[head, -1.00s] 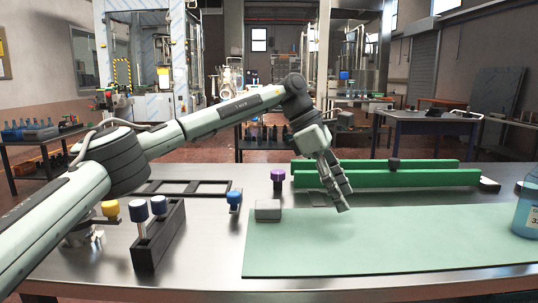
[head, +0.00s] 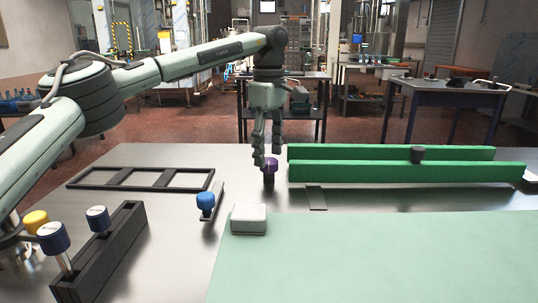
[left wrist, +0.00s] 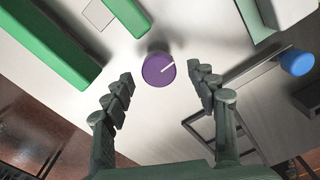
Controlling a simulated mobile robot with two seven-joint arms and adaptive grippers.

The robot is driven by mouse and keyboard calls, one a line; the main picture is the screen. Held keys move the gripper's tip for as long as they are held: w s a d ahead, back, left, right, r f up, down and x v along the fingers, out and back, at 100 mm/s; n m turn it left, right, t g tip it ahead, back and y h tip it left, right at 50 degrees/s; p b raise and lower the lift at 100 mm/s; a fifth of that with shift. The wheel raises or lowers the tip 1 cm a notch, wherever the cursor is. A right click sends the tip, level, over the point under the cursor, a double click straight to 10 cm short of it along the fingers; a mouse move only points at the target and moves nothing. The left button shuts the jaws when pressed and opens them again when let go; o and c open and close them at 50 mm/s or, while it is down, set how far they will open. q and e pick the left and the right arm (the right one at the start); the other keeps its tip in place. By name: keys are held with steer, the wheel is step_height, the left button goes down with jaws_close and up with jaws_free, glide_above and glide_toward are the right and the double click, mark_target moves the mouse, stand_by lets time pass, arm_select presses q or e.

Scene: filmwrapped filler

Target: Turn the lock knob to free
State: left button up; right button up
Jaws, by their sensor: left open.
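A purple knob (head: 269,167) stands on the steel table, left of the green rails. In the left wrist view the same purple knob (left wrist: 159,69) is seen from above, with a white line from near its middle towards the right. My left gripper (head: 264,163) points down over this knob, its fingers spread. In the wrist view the fingers are on either side below the knob, with bare table showing between them and it; contact is not visible. No lettering shows which knob is the lock. My right gripper is out of view.
Green rails (head: 400,172) stand to the right. A grey-white block (head: 249,218) lies at the pale green mat's (head: 400,255) corner. A blue knob (head: 206,201) and a black rack (head: 108,255) with blue-topped pieces stand left. A flat black frame (head: 145,178) lies behind them.

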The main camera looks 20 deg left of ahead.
arm_select(q)
steer(key=shift+f, duration=0.75)
steer(key=c, duration=1.2)
steer(key=shift+o, duration=0.2)
